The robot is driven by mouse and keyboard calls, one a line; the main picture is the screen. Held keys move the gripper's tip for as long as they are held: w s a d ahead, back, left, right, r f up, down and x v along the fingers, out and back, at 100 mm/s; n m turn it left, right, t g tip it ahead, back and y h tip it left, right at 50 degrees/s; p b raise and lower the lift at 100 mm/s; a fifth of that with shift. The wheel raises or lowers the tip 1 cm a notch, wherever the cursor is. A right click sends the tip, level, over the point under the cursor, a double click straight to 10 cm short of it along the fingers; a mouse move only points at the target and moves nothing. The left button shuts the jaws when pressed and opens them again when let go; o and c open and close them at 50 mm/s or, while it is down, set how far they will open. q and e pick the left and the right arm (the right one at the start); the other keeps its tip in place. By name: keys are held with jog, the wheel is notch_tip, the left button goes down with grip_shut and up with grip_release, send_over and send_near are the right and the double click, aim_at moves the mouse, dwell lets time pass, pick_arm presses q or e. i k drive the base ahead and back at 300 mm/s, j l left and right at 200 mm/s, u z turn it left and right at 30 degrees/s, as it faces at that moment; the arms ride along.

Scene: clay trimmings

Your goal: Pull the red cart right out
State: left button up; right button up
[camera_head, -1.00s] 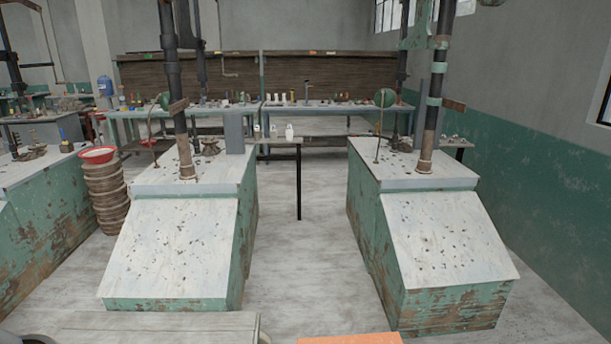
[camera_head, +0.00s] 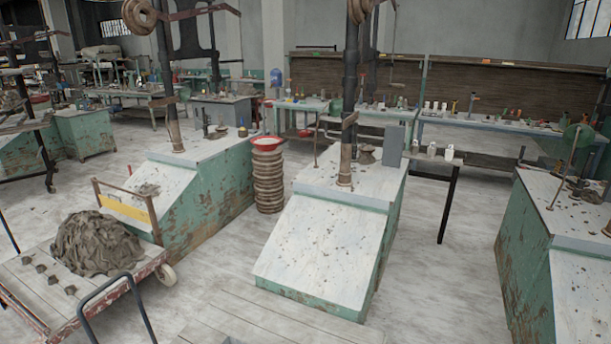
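The red cart (camera_head: 155,261) is a low flatbed at the lower left, with a worn red frame, a plank deck and a pale wheel at its right corner. It bears a big grey-brown heap of clay trimmings (camera_head: 95,243) and several small clay lumps (camera_head: 48,278). An upright end frame with a yellow panel (camera_head: 122,206) stands at its far end. A dark bent tube handle (camera_head: 112,290) rises in front of the near side; I cannot tell which cart it belongs to. The cart's near left part is cut off by the picture edge. Neither gripper shows.
A plank surface (camera_head: 250,318) lies at the bottom middle, close to the red cart. Green work stands with sloping white tops (camera_head: 325,245) stand beyond it and at right (camera_head: 590,290). Stacked brown bowls (camera_head: 268,185) stand between stands. Bare floor (camera_head: 435,290) lies right of centre.

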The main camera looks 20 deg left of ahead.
aim_at(89, 247)
jog(key=i+j+u, duration=0.1)
jog(key=j+u, duration=0.3)
jog(key=j, duration=0.15)
jog(key=i+j+u, duration=0.2)
jog(key=j+u, duration=0.2)
jog(key=i+j+u, duration=0.3)
jog(key=j+u, duration=0.15)
jog(key=i+j+u, duration=0.65)
jog(key=u, duration=0.15)
jog(key=i+j+u, duration=0.3)
jog(key=i, duration=0.8)
jog(key=i+u, duration=0.25)
jog(key=i, duration=1.95)
jog(key=i+j+z, duration=0.15)
jog(key=i, duration=0.95)
jog(key=i+j+z, duration=0.1)
jog(key=i+z, duration=0.35)
jog(key=i+j+z, duration=0.25)
jog(key=z, duration=0.25)
jog(key=i+j+z, duration=0.7)
jog(key=j+z, duration=0.25)
jog(key=i+j+z, duration=0.15)
jog(key=j+z, duration=0.3)
jog(key=j, duration=0.2)
jog(key=j+z, duration=0.45)
jog(key=j, duration=0.4)
jog(key=j+z, duration=0.5)
jog(key=j, duration=0.4)
